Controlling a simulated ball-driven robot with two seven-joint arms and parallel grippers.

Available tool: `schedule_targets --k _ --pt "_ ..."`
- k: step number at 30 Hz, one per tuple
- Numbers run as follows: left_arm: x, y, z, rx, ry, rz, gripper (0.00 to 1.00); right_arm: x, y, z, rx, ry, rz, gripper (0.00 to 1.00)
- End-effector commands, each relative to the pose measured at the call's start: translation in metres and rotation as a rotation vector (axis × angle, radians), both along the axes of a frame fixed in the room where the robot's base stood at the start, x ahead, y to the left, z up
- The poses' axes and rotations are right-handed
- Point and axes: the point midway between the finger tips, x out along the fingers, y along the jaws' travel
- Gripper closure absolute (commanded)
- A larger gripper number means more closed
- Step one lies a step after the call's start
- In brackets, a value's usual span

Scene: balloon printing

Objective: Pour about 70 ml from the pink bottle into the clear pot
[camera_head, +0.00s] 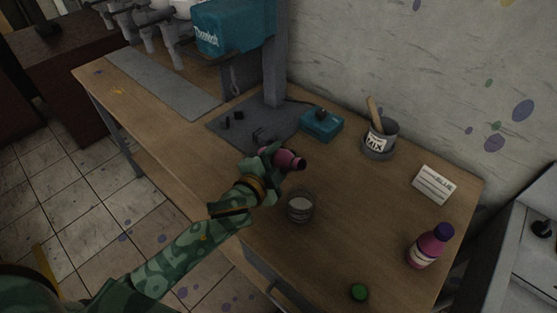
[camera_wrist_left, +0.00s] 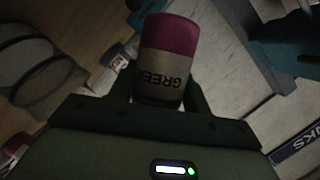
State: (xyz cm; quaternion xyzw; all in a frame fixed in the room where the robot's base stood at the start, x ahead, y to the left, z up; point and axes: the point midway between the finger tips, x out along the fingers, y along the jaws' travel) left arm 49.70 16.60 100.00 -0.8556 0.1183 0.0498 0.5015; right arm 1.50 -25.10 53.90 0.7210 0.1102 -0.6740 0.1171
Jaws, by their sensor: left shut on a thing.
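My left gripper (camera_head: 268,157) is shut on a pink bottle (camera_head: 290,160), which it holds above the table, tipped well over with its open neck toward the right. In the left wrist view the held bottle (camera_wrist_left: 168,62) has a pale label reading GREEN. The clear pot (camera_head: 300,208) stands on the table below and slightly right of the bottle, with something pale showing inside. I cannot see any stream between them. My right gripper is not in view.
A MIX tin (camera_head: 380,138) with a stick, a white card (camera_head: 434,185) and a teal box (camera_head: 321,125) stand toward the wall. A teal machine (camera_head: 233,27) is at the back. The wood right of the pot is clear.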

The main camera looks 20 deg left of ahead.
Motion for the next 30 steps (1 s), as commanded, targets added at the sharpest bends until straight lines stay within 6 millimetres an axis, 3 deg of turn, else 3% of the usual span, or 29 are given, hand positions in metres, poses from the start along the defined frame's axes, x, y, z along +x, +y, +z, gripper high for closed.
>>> schedule_targets --k 30 --pt "0.0014 0.0023 -0.0042 0.083 -0.045 0.0 0.8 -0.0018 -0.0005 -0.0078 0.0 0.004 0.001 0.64"
